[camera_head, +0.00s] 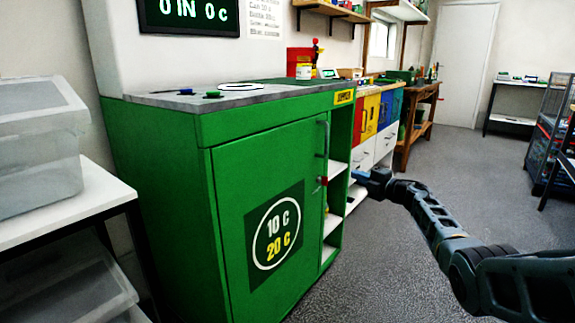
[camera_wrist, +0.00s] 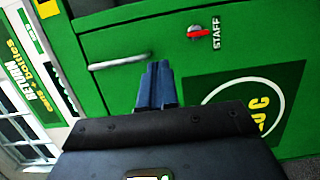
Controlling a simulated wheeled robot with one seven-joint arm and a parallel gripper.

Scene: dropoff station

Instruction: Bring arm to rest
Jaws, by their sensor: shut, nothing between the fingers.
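My gripper (camera_head: 357,175) is at the end of my arm, which reaches in from the lower right in the head view. It is beside the right edge of the green cabinet (camera_head: 165,180). In the wrist view my gripper (camera_wrist: 158,68) shows its blue fingers shut together with nothing between them. Behind the fingers is the green cabinet door (camera_wrist: 250,85) with a metal handle (camera_wrist: 118,61) and a red STAFF lock (camera_wrist: 197,32). The fingers look apart from the handle. The cabinet door looks shut in the head view.
A black and white rack with clear bins (camera_head: 35,140) stands at the left. Open shelves (camera_head: 336,190) are on the cabinet's right side. Grey floor (camera_head: 440,165) is clear around my arm.

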